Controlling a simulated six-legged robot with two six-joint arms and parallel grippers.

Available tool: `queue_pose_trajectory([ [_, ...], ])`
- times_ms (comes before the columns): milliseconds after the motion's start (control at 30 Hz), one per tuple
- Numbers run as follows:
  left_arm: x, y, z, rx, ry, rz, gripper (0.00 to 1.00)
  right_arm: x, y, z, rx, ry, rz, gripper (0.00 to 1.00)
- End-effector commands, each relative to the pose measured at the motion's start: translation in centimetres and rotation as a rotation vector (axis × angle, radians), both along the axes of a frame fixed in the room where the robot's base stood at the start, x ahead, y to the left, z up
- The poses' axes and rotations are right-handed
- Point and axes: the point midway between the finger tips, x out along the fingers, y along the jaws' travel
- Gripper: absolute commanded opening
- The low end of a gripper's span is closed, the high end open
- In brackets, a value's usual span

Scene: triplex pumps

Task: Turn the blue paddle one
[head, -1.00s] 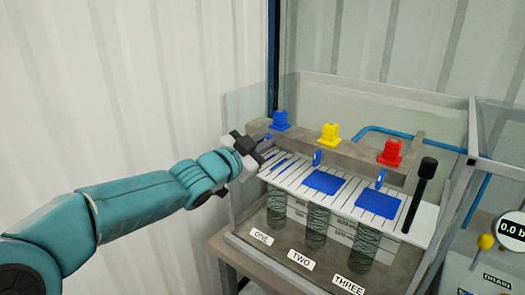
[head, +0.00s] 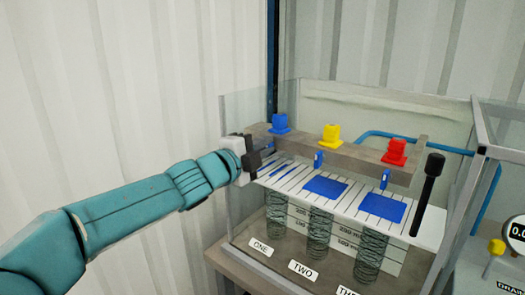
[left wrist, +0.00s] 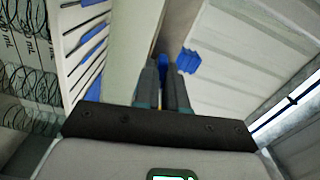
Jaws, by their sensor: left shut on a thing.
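Paddle one is a small blue tab under the beam at the end marked ONE. In the left wrist view the blue paddle (left wrist: 162,62) shows between the tips of my left gripper (left wrist: 162,78). In the head view my left gripper (head: 262,157) is at the left end of the beam, shut on the paddle and hiding most of it. The blue cap (head: 280,123) above sits on the beam, and it also shows in the left wrist view (left wrist: 187,60), just right of the fingers. My right gripper is not in view.
Along the beam (head: 350,154) stand a yellow cap (head: 331,134) and a red cap (head: 396,151). Blue paddles two (head: 318,159) and three (head: 385,179) hang below. Clear panels surround the bench.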

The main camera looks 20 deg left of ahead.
Motion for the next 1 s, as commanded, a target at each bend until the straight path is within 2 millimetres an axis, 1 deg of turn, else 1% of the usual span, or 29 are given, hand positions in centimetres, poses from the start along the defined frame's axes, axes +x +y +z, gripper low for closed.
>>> queue_pose_trajectory([
  [100,0.00,-0.01,-0.21,0.061,-0.020,0.000,0.00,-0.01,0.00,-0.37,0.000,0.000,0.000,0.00],
  [333,-0.01,-0.03,-0.20,0.135,-0.047,0.000,0.00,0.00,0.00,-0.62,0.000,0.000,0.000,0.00],
  [900,0.00,-0.03,-0.20,0.164,-0.056,0.000,0.00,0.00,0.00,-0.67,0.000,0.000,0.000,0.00],
  [933,0.00,-0.03,-0.20,0.164,-0.056,0.000,0.17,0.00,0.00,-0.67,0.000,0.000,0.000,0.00],
  [1000,0.00,-0.03,-0.19,0.163,-0.056,0.000,0.36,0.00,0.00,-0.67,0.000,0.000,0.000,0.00],
])
